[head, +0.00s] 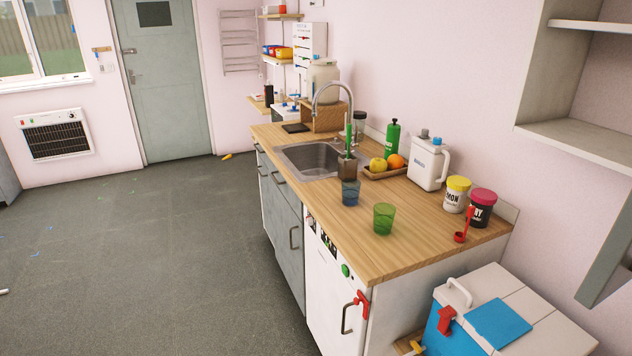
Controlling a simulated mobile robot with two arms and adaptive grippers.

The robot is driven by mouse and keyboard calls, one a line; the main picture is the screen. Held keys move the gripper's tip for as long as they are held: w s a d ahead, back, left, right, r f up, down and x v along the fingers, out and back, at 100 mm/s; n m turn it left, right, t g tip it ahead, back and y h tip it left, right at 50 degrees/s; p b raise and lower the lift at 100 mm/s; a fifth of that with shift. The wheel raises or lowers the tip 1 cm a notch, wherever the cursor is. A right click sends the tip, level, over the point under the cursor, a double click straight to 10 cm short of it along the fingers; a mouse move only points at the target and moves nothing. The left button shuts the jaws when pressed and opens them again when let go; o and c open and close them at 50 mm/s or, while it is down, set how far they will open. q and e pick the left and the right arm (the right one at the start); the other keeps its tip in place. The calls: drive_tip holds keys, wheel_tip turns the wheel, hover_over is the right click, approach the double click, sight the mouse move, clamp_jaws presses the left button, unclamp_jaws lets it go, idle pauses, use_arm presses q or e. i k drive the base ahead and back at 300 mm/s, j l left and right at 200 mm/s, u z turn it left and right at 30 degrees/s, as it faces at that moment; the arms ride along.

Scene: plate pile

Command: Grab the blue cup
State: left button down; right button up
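The blue cup (350,193) is translucent and stands upright on the wooden countertop (345,232), near its front edge and just in front of the sink's right end. A translucent green cup (383,218) stands to its right and nearer to me, with a gap between them. A brown holder (347,168) with a green brush stands just behind the blue cup, close to its rim. Neither of my grippers shows in the head view.
A metal sink (312,158) with a tall faucet lies left of the cups. A tray with fruit (396,161), a green bottle (392,138), a white jug (428,163) and two jars (457,194) stand along the wall. A cooler (490,315) stands at the right. The floor in front is mostly open.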

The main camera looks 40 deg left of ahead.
sight(350, 193)
drive_tip(key=u, duration=1)
drive_tip(key=i+j+z, duration=0.2)
drive_tip(key=i+j, duration=0.25)
drive_tip(key=i, duration=0.2)
drive_tip(key=i+j+z, duration=0.2)
drive_tip(key=i+j, duration=0.3)
drive_tip(key=i, duration=0.1)
